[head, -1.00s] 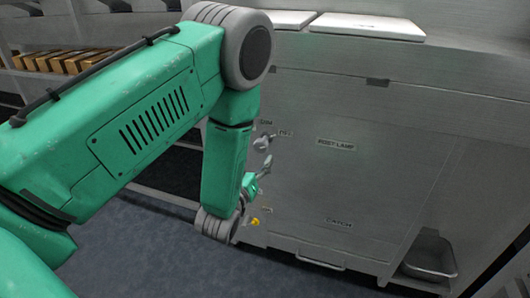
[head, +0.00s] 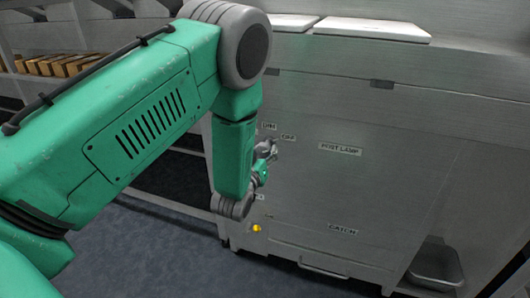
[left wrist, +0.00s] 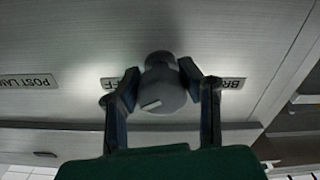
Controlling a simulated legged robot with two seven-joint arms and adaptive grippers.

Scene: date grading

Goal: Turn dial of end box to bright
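The dial (head: 268,146) is a grey knob on the front of the metal end box (head: 340,195), beside small labels. It shows large in the left wrist view (left wrist: 163,85), with a pale mark on its lower left. A partly covered label ending in "FF" (left wrist: 110,83) is left of it there, and one starting "BR" (left wrist: 232,83) is right of it. My left gripper (head: 264,160) is at the dial; its two fingers (left wrist: 160,78) lie against both sides of it. My right gripper is not in view.
A "POST LAMP" label (head: 340,149) and a "CATCH" label (head: 343,229) are on the panel. A yellow knob or light (head: 256,228) is low on the box. A metal tray (head: 437,262) sits at lower right. White lids (head: 375,27) lie on top.

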